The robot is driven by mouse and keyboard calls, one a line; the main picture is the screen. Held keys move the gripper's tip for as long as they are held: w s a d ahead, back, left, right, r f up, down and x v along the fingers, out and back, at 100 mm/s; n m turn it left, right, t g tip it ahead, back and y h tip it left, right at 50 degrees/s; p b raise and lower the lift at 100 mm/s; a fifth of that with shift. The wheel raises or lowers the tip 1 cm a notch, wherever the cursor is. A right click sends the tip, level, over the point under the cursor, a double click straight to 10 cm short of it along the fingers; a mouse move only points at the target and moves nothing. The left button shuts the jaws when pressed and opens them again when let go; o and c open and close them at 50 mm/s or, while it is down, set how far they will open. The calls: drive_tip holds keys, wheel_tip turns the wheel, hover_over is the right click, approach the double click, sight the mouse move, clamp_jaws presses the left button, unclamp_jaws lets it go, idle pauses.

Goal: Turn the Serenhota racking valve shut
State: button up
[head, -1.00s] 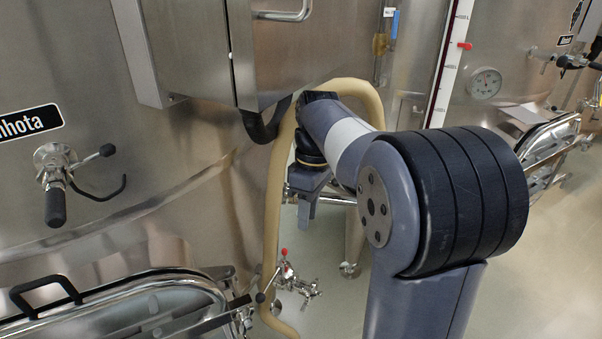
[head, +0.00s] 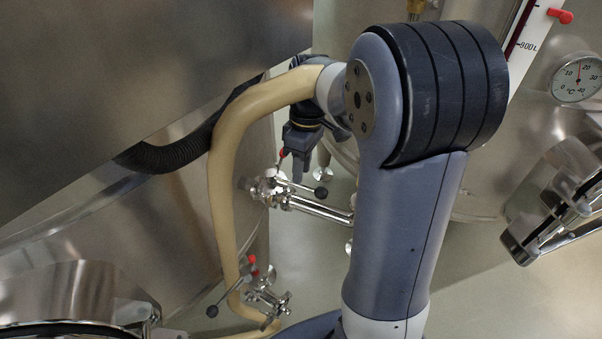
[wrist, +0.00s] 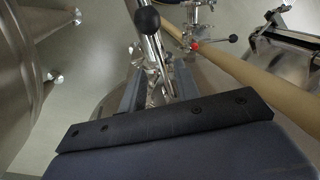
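A steel valve (head: 275,190) with a red part and a lever ending in a black ball (head: 320,192) stands beside the beige hose, on a steel pipe. A second steel valve (head: 262,288) with a red cap and a black-ball lever (head: 212,311) sits lower, by the hose's lower end. No vat name is readable now, so I cannot tell which is Serenhota's. My gripper (head: 301,168) points down just above the upper valve. In the wrist view its fingers (wrist: 157,75) are apart, with a black-ball steel lever (wrist: 147,20) showing past them. Contact cannot be told.
The beige hose (head: 222,165) arches close to my wrist. A black corrugated hose (head: 165,157) runs on the left. A steel hatch (head: 80,295) is at lower left. A dial thermometer (head: 577,78) is on the right vat. Open floor (head: 480,285) lies at lower right.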

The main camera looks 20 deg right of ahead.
sight(302, 187)
drive_tip(key=shift+s+a+f, duration=0.1)
drive_tip(key=shift+s+f, duration=0.05)
drive_tip(key=shift+f, duration=0.5)
drive_tip(key=shift+s+a+f, duration=0.1)
drive_tip(key=shift+f, duration=0.55)
drive_tip(key=shift+c, duration=0.4)
clamp_jaws()
